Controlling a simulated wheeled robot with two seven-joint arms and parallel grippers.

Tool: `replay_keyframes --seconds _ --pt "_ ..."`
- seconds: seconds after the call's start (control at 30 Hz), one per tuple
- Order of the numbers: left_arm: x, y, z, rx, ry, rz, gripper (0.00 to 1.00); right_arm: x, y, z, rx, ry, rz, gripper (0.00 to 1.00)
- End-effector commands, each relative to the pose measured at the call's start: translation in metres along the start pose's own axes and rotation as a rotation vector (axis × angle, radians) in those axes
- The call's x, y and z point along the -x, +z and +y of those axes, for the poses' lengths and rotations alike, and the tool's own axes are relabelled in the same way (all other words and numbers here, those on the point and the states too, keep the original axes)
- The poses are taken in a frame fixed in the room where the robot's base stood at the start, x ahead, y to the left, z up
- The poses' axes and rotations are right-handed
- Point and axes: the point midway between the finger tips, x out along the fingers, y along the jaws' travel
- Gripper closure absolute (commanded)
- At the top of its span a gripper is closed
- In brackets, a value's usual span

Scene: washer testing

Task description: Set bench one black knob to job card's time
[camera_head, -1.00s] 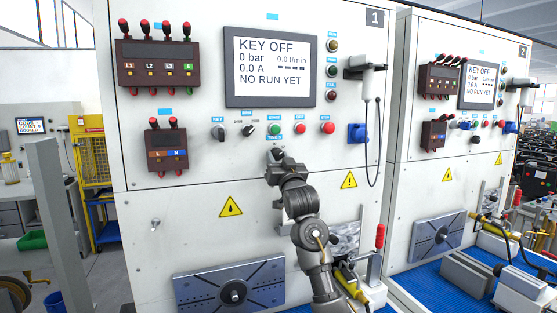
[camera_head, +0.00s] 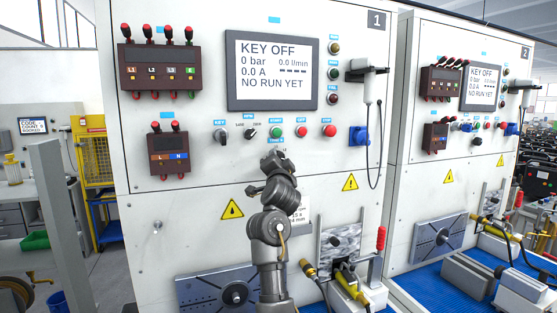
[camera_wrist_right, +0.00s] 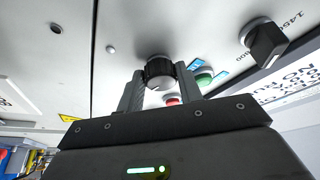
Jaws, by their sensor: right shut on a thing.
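The black knob (camera_wrist_right: 160,71) of bench one sits between the two fingers of my right gripper (camera_wrist_right: 161,90) in the right wrist view, and the gripper is shut on it. A pale pointer mark shows on the knob's face. In the head view my right gripper (camera_head: 275,157) is at the panel just under the time label, and it hides the knob. The job card (camera_head: 301,213) is on the panel below, partly hidden by my right arm; only ends of its text lines show. My left gripper is not in view.
The bench one screen (camera_head: 273,70) reads KEY OFF and NO RUN YET. A key switch (camera_head: 220,135), a black selector (camera_head: 250,132), a green button (camera_head: 276,132) and two red buttons are close above the gripper. A blue socket (camera_head: 359,136) is to the right.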

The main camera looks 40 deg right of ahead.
Motion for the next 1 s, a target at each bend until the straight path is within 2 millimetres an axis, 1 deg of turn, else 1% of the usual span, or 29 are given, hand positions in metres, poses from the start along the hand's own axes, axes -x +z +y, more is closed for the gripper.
replay_keyframes --seconds 0.2,0.4,1.0 --pt "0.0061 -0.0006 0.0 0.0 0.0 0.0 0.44 -0.0002 -0.0004 -0.0031 -0.126 0.05 -0.001 0.87" --pt "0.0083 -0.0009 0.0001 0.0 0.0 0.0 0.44 -0.0003 -0.0008 -0.0029 -0.196 0.08 0.001 0.87" --pt "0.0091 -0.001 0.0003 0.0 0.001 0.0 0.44 -0.0002 -0.0007 -0.0025 -0.231 0.095 0.001 0.87"
